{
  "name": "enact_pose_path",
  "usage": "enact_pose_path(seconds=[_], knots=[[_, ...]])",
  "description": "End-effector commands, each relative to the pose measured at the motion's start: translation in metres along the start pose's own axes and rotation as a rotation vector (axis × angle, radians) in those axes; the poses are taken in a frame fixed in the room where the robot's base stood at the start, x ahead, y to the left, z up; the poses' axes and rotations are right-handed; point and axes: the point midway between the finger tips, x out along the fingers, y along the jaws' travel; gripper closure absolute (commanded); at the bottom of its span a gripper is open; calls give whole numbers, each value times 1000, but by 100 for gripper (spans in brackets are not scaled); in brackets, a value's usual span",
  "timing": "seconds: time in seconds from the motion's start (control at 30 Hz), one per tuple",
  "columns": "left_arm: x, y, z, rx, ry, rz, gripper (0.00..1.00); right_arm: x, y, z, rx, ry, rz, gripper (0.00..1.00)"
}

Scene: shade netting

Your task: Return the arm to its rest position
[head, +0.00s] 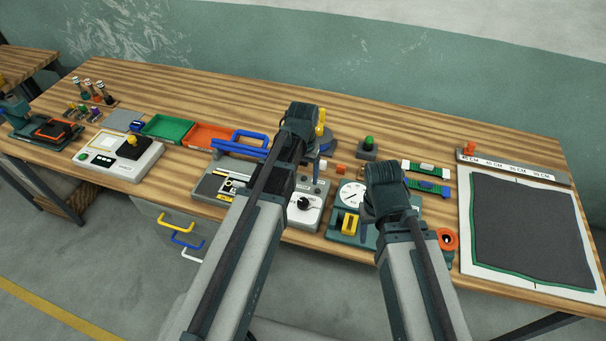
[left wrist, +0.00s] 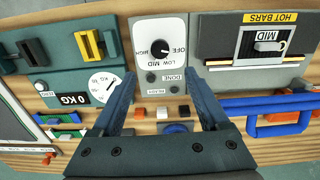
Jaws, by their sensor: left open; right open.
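My left arm reaches in from the bottom of the head view, and its gripper (head: 300,125) hangs over the bench behind the dial control box. In the left wrist view the two blue fingers of this gripper (left wrist: 160,82) stand wide apart with nothing between them. Below them is the control box (left wrist: 162,55) with its black knob, apart from the fingers. My right arm ends in its gripper (head: 385,190) over the scale (head: 345,225). Its fingers are mostly hidden from the head camera, and no held object shows.
The wooden bench (head: 330,110) has free room along its back. A dark netting sheet (head: 530,230) lies on the right. A green-topped button (head: 369,146) stands behind my right gripper.

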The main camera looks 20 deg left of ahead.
Motion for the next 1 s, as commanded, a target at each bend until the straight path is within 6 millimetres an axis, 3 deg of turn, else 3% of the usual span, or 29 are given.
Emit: enact_pose_path(seconds=[0.1,0.47,0.57,0.7,0.8,1.0], knots=[[-9,0,0,0,0,0,22,-9,1,0,2,0,-1,46],[-4,4,5,9,-1,-2,22,-4,0,0,2,0,-1,46],[12,27,29,59,-9,-15,22,12,-1,-1,1,0,0,46],[40,69,81,171,-26,-51,22,40,-4,-2,-1,0,0,46],[53,89,112,238,-34,-75,22,54,-5,-3,-2,0,1,46],[64,106,143,309,-42,-102,22,65,-6,-4,-4,0,1,46]])
